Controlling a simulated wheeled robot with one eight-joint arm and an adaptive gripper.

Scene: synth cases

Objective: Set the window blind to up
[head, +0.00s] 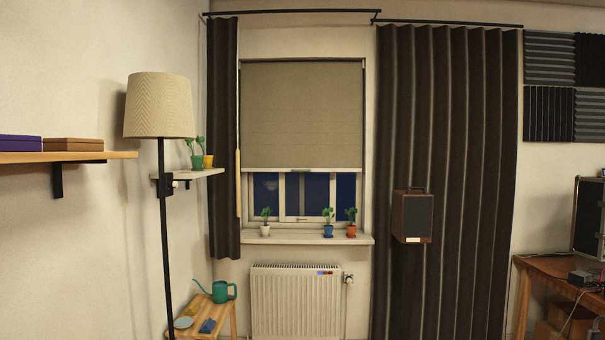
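The window blind (303,115) is a beige roller shade in the window on the back wall. It is lowered over roughly the upper two thirds of the window, with a pale bottom bar (303,169) across it. Dark glass and the white frame (280,196) show below the bar. A thin pale rod or cord (238,182) hangs at the window's left side; I cannot tell whether it belongs to the blind. My gripper is not in view.
Several small potted plants, one in a blue pot (328,228), stand on the windowsill (290,239) above a white radiator (297,300). A floor lamp (159,106) and a small wooden stool (207,318) stand left. Dark curtains (440,180) and a speaker (411,215) are right.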

